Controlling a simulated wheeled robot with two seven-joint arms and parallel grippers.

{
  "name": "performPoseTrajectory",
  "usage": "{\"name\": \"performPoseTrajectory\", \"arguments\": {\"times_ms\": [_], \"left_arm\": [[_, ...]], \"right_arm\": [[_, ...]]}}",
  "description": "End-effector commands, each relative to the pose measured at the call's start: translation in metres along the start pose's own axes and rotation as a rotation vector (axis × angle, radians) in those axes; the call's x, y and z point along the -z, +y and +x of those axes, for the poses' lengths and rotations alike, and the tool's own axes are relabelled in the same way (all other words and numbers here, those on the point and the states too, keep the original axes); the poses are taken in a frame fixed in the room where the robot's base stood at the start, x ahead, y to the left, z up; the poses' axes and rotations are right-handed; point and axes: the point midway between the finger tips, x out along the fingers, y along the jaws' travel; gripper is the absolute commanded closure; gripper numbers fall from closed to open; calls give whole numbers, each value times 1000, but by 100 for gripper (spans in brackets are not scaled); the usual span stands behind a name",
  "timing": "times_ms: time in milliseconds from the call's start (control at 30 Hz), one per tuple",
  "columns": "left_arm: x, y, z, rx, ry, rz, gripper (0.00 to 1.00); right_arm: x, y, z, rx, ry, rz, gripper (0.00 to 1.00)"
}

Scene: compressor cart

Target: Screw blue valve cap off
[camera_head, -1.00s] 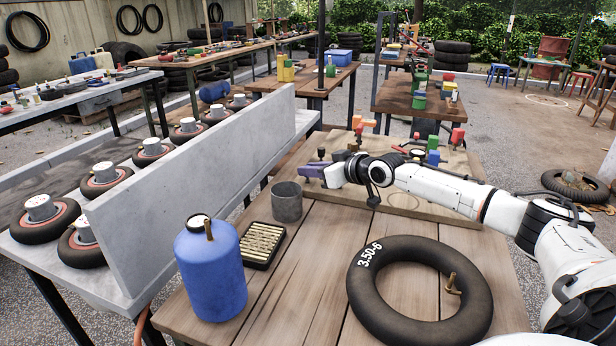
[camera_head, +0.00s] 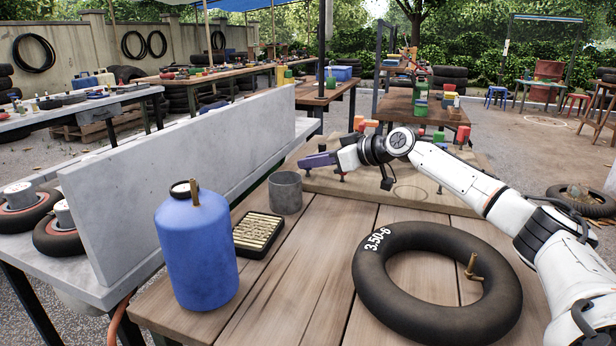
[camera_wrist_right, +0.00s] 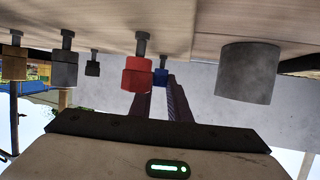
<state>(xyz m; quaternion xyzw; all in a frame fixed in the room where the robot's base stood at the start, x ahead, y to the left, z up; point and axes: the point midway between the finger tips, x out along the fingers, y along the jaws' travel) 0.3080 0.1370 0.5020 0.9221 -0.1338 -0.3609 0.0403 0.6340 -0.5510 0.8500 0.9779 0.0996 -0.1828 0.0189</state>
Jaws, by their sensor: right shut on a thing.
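My right gripper (camera_head: 310,161) reaches over the far left part of a wooden board (camera_head: 440,200) in the head view, its purple fingers pointing left. In the right wrist view, which is upside down, the fingers (camera_wrist_right: 163,84) close around a small blue valve cap (camera_wrist_right: 160,76) on a dark stem. A red cap (camera_wrist_right: 137,74) on its own stem stands nearer the camera, beside the fingers, and partly covers the blue cap. In the head view I cannot make out the blue cap. My left gripper is not in view.
A grey metal cup (camera_head: 285,194) stands near the board and shows in the wrist view (camera_wrist_right: 248,72). A blue tank (camera_head: 196,250), a slotted black tray (camera_head: 259,235) and an inner tube (camera_head: 375,290) lie nearer. A grey upright panel (camera_head: 170,190) borders the left. Other caps (camera_wrist_right: 65,68) stand near the gripper.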

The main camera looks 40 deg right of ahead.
Motion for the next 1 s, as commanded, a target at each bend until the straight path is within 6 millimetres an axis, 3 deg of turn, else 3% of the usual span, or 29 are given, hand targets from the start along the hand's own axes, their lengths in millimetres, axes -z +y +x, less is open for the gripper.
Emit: {"name": "performPoseTrajectory", "arguments": {"times_ms": [200, 700, 1000], "left_arm": [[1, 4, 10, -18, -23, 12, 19], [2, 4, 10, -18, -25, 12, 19], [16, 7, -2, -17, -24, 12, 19]], "right_arm": [[0, 2, -1, 52, 2, -20, 100], [1, 3, 0, 146, 3, -47, 100], [3, 6, 0, 292, 0, -109, 100]]}}
